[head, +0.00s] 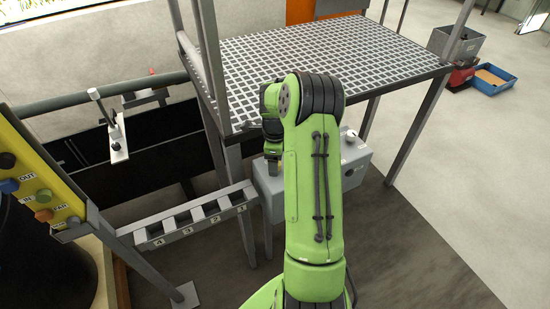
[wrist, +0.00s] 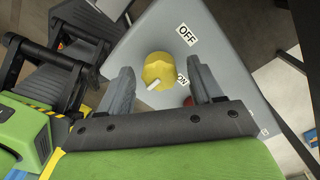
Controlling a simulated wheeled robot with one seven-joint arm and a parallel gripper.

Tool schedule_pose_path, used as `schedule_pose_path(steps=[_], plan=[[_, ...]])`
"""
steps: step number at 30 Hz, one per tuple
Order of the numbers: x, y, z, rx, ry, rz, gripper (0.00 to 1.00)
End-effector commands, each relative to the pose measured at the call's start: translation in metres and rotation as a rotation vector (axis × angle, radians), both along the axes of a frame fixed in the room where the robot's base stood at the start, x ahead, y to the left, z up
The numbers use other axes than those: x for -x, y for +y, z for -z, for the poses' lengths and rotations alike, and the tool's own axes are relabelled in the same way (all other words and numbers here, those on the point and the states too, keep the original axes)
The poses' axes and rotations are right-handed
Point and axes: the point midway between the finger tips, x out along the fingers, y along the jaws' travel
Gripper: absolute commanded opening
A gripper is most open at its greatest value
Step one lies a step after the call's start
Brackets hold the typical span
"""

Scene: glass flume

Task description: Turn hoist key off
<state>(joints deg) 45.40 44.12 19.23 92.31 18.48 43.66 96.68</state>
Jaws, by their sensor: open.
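The hoist key appears as a yellow round knob (wrist: 157,70) with a white mark pointing to its lower left in the wrist view. It sits on the face of a grey box (wrist: 222,52). An OFF label (wrist: 187,35) lies to its upper right, and an ON label (wrist: 182,78) is close to its right. My gripper (wrist: 161,82) is open, with one finger on each side of the knob and gaps showing. In the head view my gripper (head: 272,160) is partly hidden by my arm, beside a grey box (head: 355,160) under the platform; the knob cannot be seen there.
A grated platform (head: 320,60) on metal legs stands above the box. A numbered grey rack (head: 190,215) and a yellow panel (head: 38,185) with coloured buttons are to the left. A red part (wrist: 188,101) shows beside the right finger.

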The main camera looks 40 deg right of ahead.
Motion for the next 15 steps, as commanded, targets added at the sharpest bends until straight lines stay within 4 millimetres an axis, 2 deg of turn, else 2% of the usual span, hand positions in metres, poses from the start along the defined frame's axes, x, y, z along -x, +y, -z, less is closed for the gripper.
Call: schedule_pose_path(steps=[2, 5, 15], plan=[[0.000, 0.000, -0.006, 0.002, -0.001, 0.000, 0.65], [-0.001, -0.001, -0.025, 0.004, -0.003, 0.000, 0.65], [-0.001, 0.000, -0.121, 0.004, -0.005, -0.001, 0.65]])
